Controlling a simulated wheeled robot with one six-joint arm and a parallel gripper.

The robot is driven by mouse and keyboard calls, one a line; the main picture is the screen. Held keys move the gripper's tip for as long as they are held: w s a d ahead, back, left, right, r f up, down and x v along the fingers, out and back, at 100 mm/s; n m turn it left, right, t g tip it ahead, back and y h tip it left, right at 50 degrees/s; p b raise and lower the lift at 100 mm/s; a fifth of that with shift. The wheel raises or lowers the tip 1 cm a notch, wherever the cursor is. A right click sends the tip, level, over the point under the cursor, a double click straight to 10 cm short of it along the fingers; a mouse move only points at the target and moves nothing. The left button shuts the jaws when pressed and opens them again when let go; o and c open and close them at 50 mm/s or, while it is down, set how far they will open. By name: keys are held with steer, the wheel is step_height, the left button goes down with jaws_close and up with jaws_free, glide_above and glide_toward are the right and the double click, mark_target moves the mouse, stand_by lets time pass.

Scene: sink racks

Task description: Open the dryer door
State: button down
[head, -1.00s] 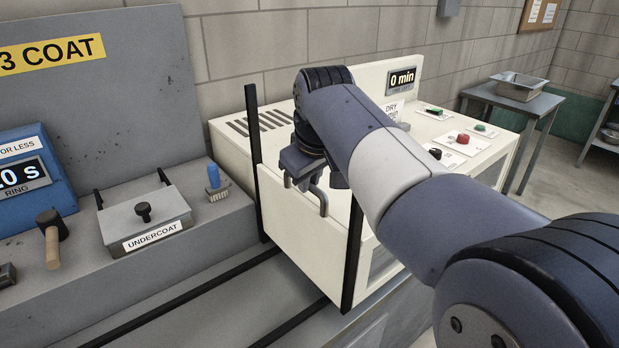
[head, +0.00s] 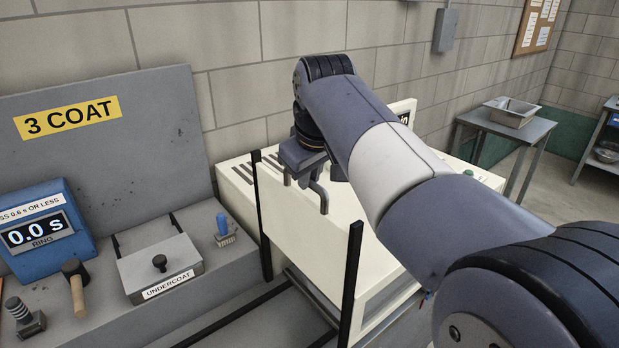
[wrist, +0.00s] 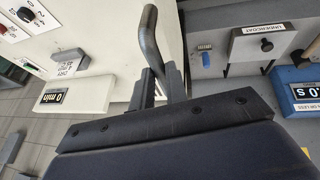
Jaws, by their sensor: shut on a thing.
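The dryer (head: 238,180) is a cream box against the wall. Its cream door panel (head: 305,230) stands between two upright black rails, raised, with a gap under its lower edge. My gripper (head: 305,165) is at the upper part of the door, shut on the grey bar handle (head: 322,198). In the wrist view the handle (wrist: 151,45) runs up from between the fingertips of my gripper (wrist: 162,85). My arm hides part of the dryer's top and its display in the head view. The wrist view shows the display (wrist: 54,97) reading 0 min.
Left of the dryer are a grey undercoat box (head: 150,272), a blue brush (head: 222,225), a wooden-handled mallet (head: 77,290) and a blue timer (head: 40,235). Dark rails run along the counter front. A side table (head: 480,118) with a metal pan stands at the back right.

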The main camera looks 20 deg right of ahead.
steer(key=shift+r+p, duration=0.3)
steer(key=shift+r, duration=0.55)
steer(key=c, duration=1.4)
jaws_free()
steer(key=v, duration=1)
steer(key=shift+s+r+b, duration=0.2)
steer(key=shift+r+b, duration=0.1)
